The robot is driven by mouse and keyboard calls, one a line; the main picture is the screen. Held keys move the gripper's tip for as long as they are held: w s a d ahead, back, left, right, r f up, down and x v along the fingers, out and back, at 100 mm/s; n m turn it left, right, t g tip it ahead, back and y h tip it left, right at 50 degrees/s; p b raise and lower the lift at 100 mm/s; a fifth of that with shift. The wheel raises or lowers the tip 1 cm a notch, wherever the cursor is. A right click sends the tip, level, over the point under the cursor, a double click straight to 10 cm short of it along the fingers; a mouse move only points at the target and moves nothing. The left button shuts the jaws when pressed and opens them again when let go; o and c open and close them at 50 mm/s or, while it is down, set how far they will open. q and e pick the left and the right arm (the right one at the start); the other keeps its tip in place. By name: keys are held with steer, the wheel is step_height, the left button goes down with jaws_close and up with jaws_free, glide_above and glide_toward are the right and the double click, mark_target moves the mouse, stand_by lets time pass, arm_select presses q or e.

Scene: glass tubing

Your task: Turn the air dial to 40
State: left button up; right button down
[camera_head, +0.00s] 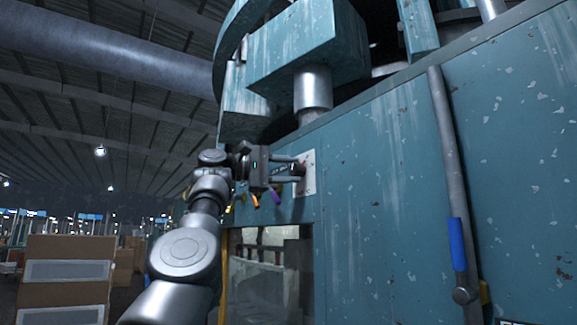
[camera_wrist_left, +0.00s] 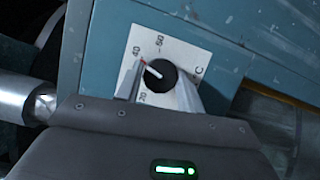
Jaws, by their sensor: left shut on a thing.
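The air dial (camera_wrist_left: 166,78) is a black round knob with a white pointer, on a white square plate (camera_wrist_left: 187,53) with printed numbers and a "C". The pointer is tilted to the upper left, its tip beside a small red mark near the printed 40. In the head view the plate (camera_head: 308,163) is on the teal machine's face. My left gripper (camera_head: 297,172) reaches it from the left. In the left wrist view my left gripper (camera_wrist_left: 159,88) is shut on the dial, one finger on each side. My right gripper is in neither view.
The teal machine wall (camera_head: 385,190) fills the right side. A grey pipe with a blue-handled lever (camera_head: 457,243) runs down it. A window opening (camera_head: 268,270) lies below the dial. Cardboard boxes (camera_head: 66,246) stand at the lower left.

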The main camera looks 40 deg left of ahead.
arm_select(q)
steer(key=shift+m, duration=0.5)
steer(key=shift+g+p, duration=0.3)
steer(key=o, duration=1)
steer(key=b+v, duration=0.1)
steer(key=v, duration=1)
steer(key=shift+d, duration=0.1)
